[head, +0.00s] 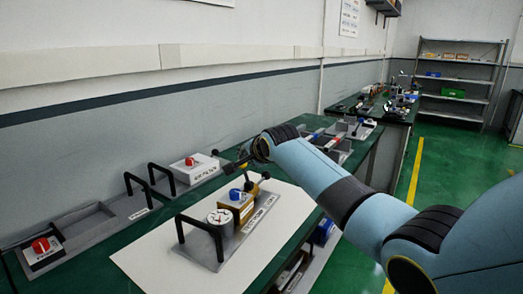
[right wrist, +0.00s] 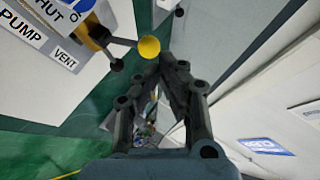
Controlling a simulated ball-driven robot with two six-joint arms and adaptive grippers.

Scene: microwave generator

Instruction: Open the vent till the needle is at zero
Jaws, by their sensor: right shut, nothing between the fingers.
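The pump unit is a grey plate (head: 207,252) on a white sheet. It carries a round white gauge (head: 220,216), whose needle is too small to read, and a yellow block (head: 236,207) with a blue knob (head: 235,194). In the right wrist view, a "VENT" label (right wrist: 65,60) lies near a dark lever with a yellow ball end (right wrist: 149,47). My left gripper is out of view.
A grey tray (head: 85,223) with black handles and a white box with a red knob (head: 190,168) stand along the wall. Another red-knobbed box (head: 42,250) sits at left. The white sheet (head: 150,262) is bare in front of the unit.

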